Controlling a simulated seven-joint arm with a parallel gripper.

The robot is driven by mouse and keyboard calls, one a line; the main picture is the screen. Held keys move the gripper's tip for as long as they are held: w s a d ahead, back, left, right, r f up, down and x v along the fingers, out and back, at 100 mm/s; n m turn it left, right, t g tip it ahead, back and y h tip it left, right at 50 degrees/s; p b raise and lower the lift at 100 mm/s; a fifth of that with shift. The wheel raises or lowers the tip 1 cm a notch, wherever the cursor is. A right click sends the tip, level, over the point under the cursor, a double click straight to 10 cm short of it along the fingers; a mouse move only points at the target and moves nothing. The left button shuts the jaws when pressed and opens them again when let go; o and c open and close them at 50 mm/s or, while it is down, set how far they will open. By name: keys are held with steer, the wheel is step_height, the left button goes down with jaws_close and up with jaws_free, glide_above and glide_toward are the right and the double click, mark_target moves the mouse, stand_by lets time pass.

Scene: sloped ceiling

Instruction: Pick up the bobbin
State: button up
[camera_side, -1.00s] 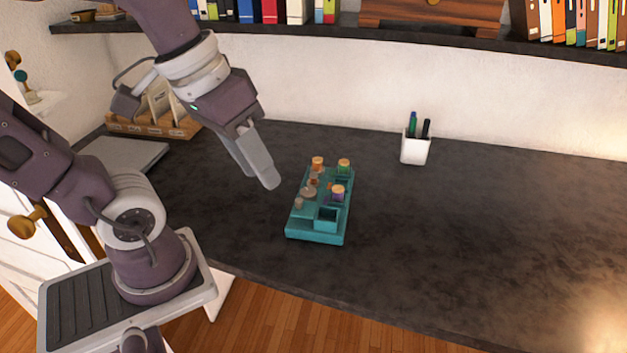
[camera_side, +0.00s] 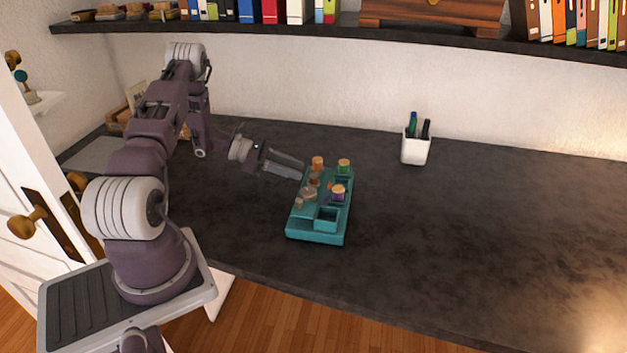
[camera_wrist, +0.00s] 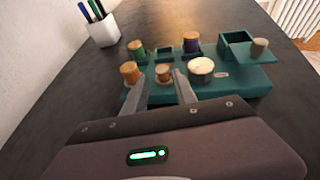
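A teal holder (camera_side: 318,237) stands on the dark desk with several bobbins in it. A green one (camera_side: 344,166), a purple one (camera_side: 338,194) and an orange-topped one (camera_side: 317,162) stand upright. My gripper (camera_side: 303,172) reaches in from the left, with its fingertips at the holder's left edge. In the wrist view, my gripper (camera_wrist: 161,84) is open, its two fingers apart. A small brown-orange bobbin (camera_wrist: 163,71) shows in the gap between them, beyond the tips. The orange one (camera_wrist: 129,71) is just left of the left finger. A wide pale-topped piece (camera_wrist: 201,67) is right of the right finger.
The holder has an open square compartment (camera_wrist: 236,40) and a short peg (camera_wrist: 260,46) beside it. A white pen cup (camera_side: 415,149) stands near the wall. The desk right of the holder is clear. A shelf (camera_side: 330,30) with books runs above.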

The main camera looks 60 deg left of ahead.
mark_target(311, 175)
steer(key=x, duration=0.4)
steer(key=shift+w+d+f, duration=0.1)
steer(key=shift+w+d, duration=0.05)
steer(key=shift+d, duration=0.15)
jaws_close()
